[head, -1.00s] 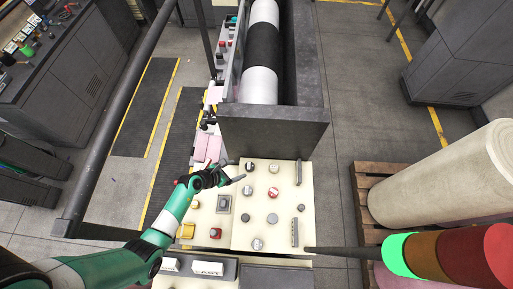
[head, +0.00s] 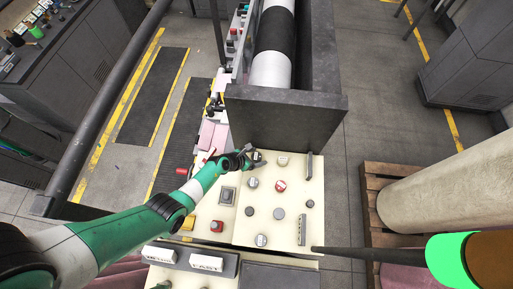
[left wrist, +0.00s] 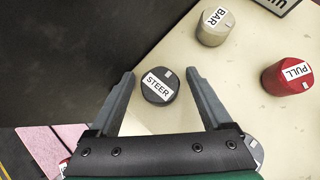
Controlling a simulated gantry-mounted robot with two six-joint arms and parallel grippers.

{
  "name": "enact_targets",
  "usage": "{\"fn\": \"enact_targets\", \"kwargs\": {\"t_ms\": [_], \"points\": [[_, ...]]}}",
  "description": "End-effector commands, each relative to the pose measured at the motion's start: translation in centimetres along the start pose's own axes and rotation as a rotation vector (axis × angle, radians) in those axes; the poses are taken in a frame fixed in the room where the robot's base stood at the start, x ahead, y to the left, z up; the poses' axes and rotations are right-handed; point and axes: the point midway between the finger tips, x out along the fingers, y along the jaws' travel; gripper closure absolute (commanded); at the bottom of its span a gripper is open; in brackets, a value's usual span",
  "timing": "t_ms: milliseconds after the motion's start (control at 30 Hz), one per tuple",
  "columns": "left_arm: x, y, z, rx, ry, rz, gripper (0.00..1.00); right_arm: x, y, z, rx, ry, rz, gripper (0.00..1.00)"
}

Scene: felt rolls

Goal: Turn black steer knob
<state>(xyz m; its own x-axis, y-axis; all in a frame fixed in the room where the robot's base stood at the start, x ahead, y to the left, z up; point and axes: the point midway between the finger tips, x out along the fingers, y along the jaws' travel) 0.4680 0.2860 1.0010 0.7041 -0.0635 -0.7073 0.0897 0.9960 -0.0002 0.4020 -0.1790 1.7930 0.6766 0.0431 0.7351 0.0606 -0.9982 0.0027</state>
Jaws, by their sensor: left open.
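The black knob labelled STEER (left wrist: 158,86) is round and sits on the cream control panel (left wrist: 250,75). In the left wrist view it lies between the two grey fingers of my left gripper (left wrist: 160,74), with a gap on each side. The gripper is open and empty. In the head view my left gripper (head: 247,160) is at the panel's far left corner, at the steer knob (head: 257,156), which it partly covers. Whether the fingertips are level with the knob is hard to tell. My right gripper is not in view.
A BAR knob (left wrist: 215,27) and a red PULL knob (left wrist: 287,76) are to the right of the steer knob. Several more knobs and buttons cover the panel. A dark wall (head: 280,118) of the roller machine stands just behind. A felt roll (head: 450,190) lies on a pallet at right.

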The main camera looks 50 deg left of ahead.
Motion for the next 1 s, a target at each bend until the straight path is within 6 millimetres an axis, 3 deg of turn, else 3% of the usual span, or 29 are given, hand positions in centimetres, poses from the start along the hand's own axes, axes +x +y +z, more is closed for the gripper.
{"fn": "enact_targets", "kwargs": {"t_ms": [133,567,1000], "points": [[-0.1,0.0,0.1,0.0,0.0,0.0,0.21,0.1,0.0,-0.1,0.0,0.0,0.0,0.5],[-0.1,0.0,0.0,0.0,0.0,0.0,0.98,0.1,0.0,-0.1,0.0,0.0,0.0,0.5],[-0.2,0.0,0.1,-0.051,0.007,0.049,1.0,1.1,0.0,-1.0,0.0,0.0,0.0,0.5]]}}
